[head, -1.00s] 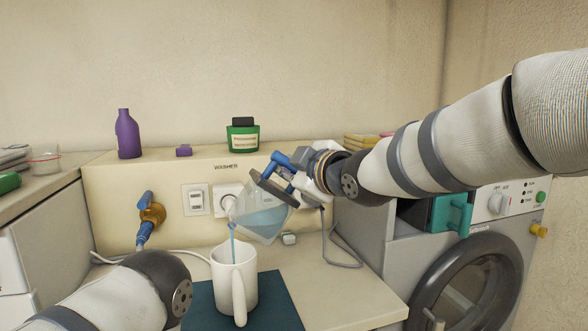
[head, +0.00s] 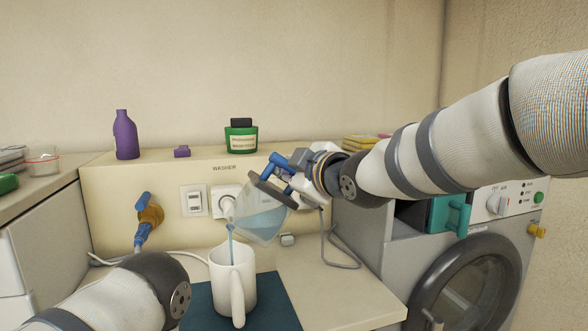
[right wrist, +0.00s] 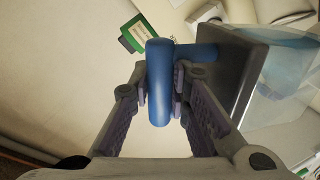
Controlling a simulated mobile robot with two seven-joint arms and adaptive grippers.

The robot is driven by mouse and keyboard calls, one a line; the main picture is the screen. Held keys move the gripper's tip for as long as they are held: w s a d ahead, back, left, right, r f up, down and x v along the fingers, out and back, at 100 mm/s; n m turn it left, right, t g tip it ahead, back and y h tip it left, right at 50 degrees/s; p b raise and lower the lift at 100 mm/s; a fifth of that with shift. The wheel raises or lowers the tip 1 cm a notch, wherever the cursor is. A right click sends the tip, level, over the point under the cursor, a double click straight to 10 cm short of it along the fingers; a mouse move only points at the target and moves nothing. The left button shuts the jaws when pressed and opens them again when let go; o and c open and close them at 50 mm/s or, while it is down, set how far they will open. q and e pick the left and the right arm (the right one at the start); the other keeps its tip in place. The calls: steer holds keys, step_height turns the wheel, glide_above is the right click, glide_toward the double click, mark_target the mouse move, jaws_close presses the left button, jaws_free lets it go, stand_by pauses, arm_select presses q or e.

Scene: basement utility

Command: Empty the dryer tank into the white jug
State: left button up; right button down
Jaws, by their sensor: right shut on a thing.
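The dryer tank (head: 258,216) is a clear box with a dark front plate and a blue handle, holding light blue water. My right gripper (head: 292,172) is shut on the blue handle, which also shows between the fingers in the right wrist view (right wrist: 159,90). The tank is tilted down to the left, above the white jug (head: 232,284). A thin blue stream runs from its lower corner into the jug's mouth. The jug stands upright on a dark teal mat (head: 270,292), its handle facing me. The water level inside the jug is hidden. My left gripper is not visible; only its arm shows at lower left.
A brass tap with blue parts (head: 149,215) is on the wall panel behind the jug. A purple bottle (head: 126,136) and a green jar (head: 241,139) stand on the ledge. The dryer (head: 470,275) is at right. Bare counter lies right of the mat.

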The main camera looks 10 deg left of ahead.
steer(key=shift+a+r, duration=0.1)
steer(key=shift+s+a+r+n, duration=0.1)
steer(key=shift+s+a+n, duration=0.15)
steer(key=shift+n, duration=0.15)
stand_by(1.3)
steer(key=shift+s+a+r+n+h, duration=0.15)
steer(key=shift+a+n+h, duration=0.15)
steer(key=shift+a, duration=0.05)
stand_by(1.2)
steer(key=shift+s+a+r, duration=0.1)
steer(key=shift+s+a, duration=0.05)
steer(key=shift+a, duration=0.1)
steer(key=shift+s+a+n, duration=0.1)
steer(key=shift+n, duration=0.2)
steer(key=shift+a, duration=0.1)
steer(key=shift+s+a+n, duration=0.25)
steer(key=shift+a+n, duration=0.05)
steer(key=shift+n, duration=0.1)
